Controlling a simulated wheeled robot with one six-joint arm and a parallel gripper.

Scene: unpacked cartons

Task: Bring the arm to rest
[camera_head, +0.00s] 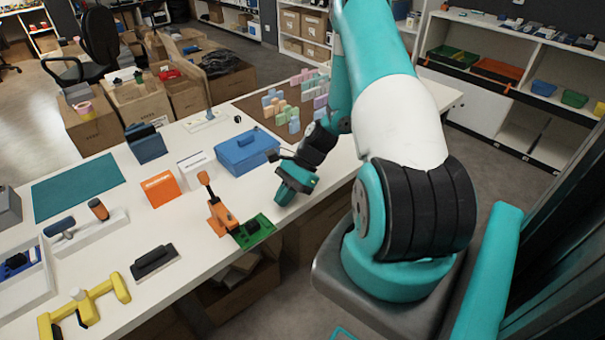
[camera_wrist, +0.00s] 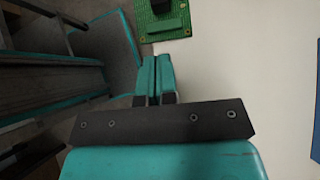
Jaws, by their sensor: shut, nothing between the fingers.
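My arm is bent above the white table (camera_head: 190,235), reaching over its front edge. My gripper (camera_head: 283,196) points down near the table's front edge, to the right of a green circuit board (camera_head: 252,231) and in front of a blue box (camera_head: 246,153). In the wrist view my gripper's two teal fingers (camera_wrist: 154,75) are together with nothing between them. The green board also shows at the top of the wrist view (camera_wrist: 163,22), apart from the fingers.
An orange clamp (camera_head: 219,213) stands beside the board. Pastel blocks (camera_head: 293,105) stand behind my gripper. Cartons (camera_head: 140,105) stand beyond the table.

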